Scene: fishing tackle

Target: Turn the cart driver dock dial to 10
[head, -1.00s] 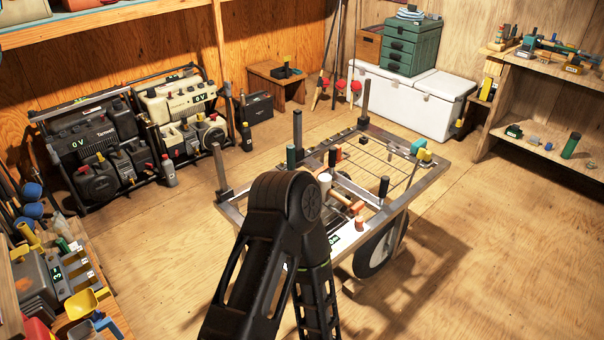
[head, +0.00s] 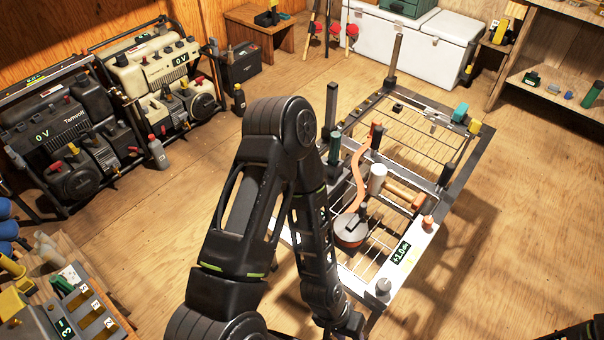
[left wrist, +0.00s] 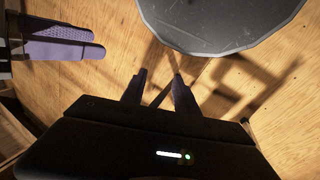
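The metal cart (head: 466,183) stands right of centre in the head view. A small screen (head: 401,253) on its near rail seems to read about +1.0. In the left wrist view the left gripper (left wrist: 158,90) is open and empty. A purple two-pronged shape (left wrist: 62,42) may be my right gripper; I cannot be sure.
A large grey disc (left wrist: 220,15) is close by at the top of the left wrist view. A mallet (head: 378,180) and an orange strip lie in the cart. Generators (head: 60,120) stand at left, a workbench at lower left. Floor right of the cart is clear.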

